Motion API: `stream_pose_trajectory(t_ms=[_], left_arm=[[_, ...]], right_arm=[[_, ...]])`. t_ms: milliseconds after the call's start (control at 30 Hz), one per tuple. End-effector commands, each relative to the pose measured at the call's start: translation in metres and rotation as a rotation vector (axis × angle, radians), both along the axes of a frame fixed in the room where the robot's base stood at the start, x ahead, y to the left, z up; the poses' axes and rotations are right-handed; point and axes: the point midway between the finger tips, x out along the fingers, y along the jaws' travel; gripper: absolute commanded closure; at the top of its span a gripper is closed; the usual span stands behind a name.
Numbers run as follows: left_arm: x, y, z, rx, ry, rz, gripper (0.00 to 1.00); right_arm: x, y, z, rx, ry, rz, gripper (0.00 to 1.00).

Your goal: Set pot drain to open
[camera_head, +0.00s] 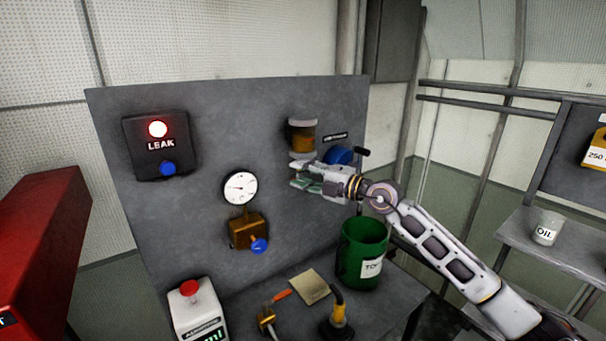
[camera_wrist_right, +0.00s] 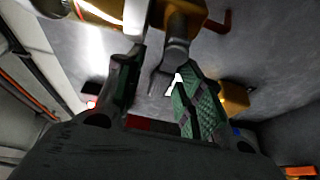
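The pot (camera_head: 302,136), a clear bowl of amber fluid with a pale cap, is mounted on the upper right of the grey panel. My right gripper (camera_head: 297,175) is just below it, with its fingers apart, and hides much of the pot's underside in the head view. In the right wrist view, my right gripper (camera_wrist_right: 158,72) is open, with green-padded fingers. A grey drain fitting (camera_wrist_right: 177,55) under a yellow-amber body shows near the right fingertip. I cannot tell whether they touch, or the drain's setting. My left gripper is not in view.
A green container (camera_head: 362,250) stands below my right arm. The panel (camera_head: 200,115) also carries a lit red LEAK lamp (camera_head: 157,129), a gauge (camera_head: 240,188) and a brass valve (camera_head: 246,231). A can marked OIL (camera_head: 547,228) stands on the right shelf.

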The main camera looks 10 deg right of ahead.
Motion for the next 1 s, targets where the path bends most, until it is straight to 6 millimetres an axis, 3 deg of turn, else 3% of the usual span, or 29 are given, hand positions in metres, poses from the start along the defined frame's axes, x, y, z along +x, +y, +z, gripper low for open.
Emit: stream_pose_trajectory(t_ms=[200, 500, 767, 1000], left_arm=[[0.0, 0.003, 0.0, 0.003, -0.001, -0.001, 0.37], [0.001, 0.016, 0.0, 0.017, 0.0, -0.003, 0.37], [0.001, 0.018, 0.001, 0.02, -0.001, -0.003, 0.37], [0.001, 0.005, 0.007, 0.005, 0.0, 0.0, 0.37]], right_arm=[[0.0, 0.0, 0.0, 0.0, 0.0, 0.0, 0.62], [0.0, 0.0, 0.0, 0.0, 0.0, 0.0, 1.0], [0.0, 0.0, 0.0, -0.006, -0.002, 0.0, 1.0], [0.0, 0.0, -0.002, -0.05, -0.018, 0.0, 1.0]])
